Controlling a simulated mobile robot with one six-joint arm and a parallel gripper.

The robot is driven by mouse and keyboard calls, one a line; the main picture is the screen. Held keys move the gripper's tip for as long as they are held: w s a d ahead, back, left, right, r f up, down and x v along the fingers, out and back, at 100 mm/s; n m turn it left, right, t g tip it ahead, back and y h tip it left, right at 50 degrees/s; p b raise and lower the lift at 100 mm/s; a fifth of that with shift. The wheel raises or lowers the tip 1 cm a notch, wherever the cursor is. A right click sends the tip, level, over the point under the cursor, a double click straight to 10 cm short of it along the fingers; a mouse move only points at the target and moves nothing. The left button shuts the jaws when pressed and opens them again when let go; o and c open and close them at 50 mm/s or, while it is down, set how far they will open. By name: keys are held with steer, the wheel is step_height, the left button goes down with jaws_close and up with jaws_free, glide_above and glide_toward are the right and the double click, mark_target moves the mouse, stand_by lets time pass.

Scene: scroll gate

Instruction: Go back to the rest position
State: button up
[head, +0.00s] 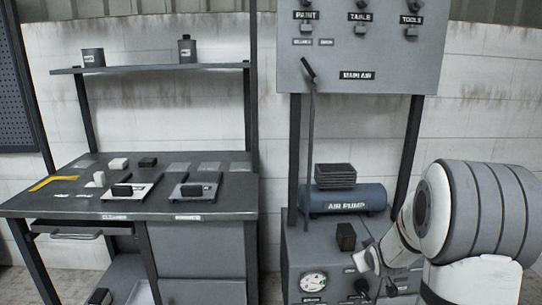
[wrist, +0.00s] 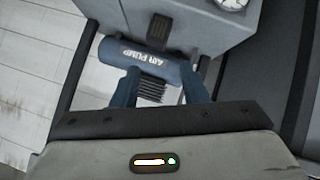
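My gripper (head: 366,260) is at the lower right of the head view, by the front of the grey cabinet (head: 318,245) under the air pump (head: 346,199). In the wrist view my gripper (wrist: 159,84) has its two dark blue fingers spread apart. I see nothing held between them; the ribbed black stack (wrist: 150,91) shows beyond the gap. A small black block (head: 346,237) stands on the cabinet beside my gripper, apart from it as far as I can tell. The rest position itself is not marked in either view.
A grey panel (head: 358,95) with labelled switches and a long lever (head: 309,130) stands behind the pump. A round gauge (head: 313,282) is on the cabinet's front. At left, a workbench (head: 150,210) holds trays and small blocks, under a shelf (head: 160,69) with two containers.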

steer(key=s+a+r+m+g+p, duration=0.1)
steer(key=s+a+r+p, duration=0.3)
steer(key=s+r, duration=0.4)
steer(key=s+a+r+m+g+y+p, duration=0.1)
steer(key=s+a+r+g+p, duration=0.3)
steer(key=s+r, duration=0.4)
steer(key=s+a+r+m+g+p, duration=0.1)
steer(key=s+a+r+p, duration=0.4)
steer(key=s, duration=1)
step_height(320, 180, up, 3)
steer(key=shift+s+r+m+g+y+p, duration=0.15)
steer(key=shift+s+m+g+y+p, duration=0.2)
steer(key=shift+g+p, duration=0.5)
